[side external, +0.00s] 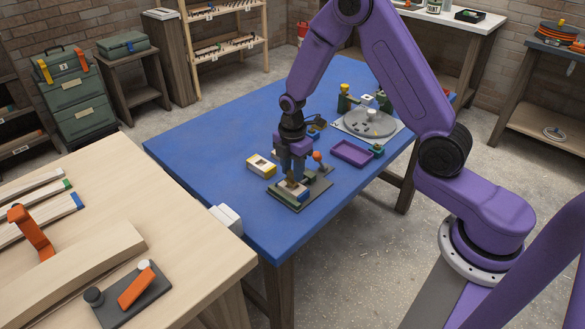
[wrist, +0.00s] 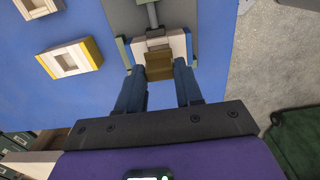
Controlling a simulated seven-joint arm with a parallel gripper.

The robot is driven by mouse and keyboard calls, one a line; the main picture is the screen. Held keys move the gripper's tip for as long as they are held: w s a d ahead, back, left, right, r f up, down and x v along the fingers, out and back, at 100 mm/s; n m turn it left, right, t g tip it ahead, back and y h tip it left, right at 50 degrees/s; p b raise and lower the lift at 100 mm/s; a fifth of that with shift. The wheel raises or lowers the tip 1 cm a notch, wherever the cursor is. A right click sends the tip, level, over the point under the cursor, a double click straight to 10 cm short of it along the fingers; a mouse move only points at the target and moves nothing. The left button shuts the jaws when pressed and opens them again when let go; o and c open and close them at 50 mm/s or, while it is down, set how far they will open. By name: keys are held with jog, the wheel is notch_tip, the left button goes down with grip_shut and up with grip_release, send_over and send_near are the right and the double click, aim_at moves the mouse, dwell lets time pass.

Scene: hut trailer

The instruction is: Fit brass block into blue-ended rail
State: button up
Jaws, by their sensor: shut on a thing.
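My gripper (side external: 292,172) points down over a dark plate (side external: 318,192) near the front of the blue table. It is shut on the brass block (wrist: 158,68), which lies between the fingertips in the wrist view. The blue-ended rail (wrist: 178,43) is pale with blue ends and sits on the plate; one blue end (side external: 303,197) shows in the side view. The brass block is right at the rail, in line with its middle. I cannot tell how deep it sits, as the fingers hide part of the rail.
A yellow-ended pale rail (side external: 261,166) lies left of the plate; it also shows in the wrist view (wrist: 70,60). An orange-knobbed fixture (side external: 317,157) stands close behind the gripper. A purple tray (side external: 351,152) and a round grey turntable (side external: 368,124) stand farther back. The table's left is clear.

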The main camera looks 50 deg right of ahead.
aim_at(292, 172)
jog(key=shift+f, duration=1.05)
dwell(0.9)
jog(key=o, duration=1.1)
jog(key=shift+o, duration=0.2)
notch_tip(292, 172, up, 17)
jog(key=shift+r, duration=0.2)
